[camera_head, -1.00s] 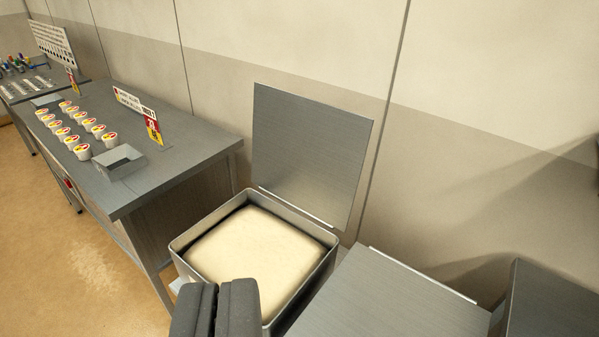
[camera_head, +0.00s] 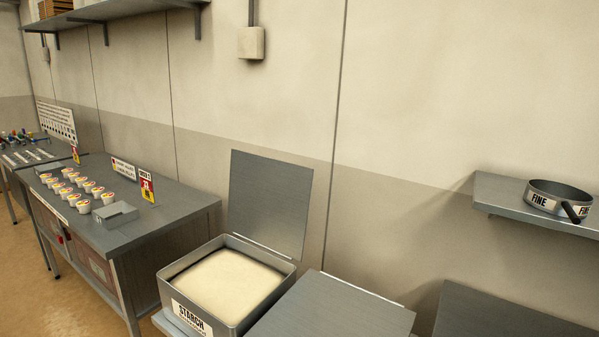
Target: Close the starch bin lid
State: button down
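The starch bin (camera_head: 262,313) is a square metal bin with a "STARCH" label on its front, low in the middle of the view. It is full of pale powder (camera_head: 222,284). Its flat grey metal lid (camera_head: 270,203) stands open, upright along the bin's back edge near the wall. My gripper does not show in this view, so its place relative to the lid is hidden.
A closed metal bin top (camera_head: 330,308) adjoins the starch bin on the right. A steel table (camera_head: 170,215) with several small tubs stands at left. A shelf (camera_head: 510,205) holding a "FINE" sieve (camera_head: 558,198) juts from the wall at right.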

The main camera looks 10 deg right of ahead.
aim_at(268, 198)
jog(key=u, duration=0.6)
jog(key=i, duration=1.7)
jog(key=z, duration=0.85)
jog(key=i, duration=0.75)
jog(key=z, duration=0.5)
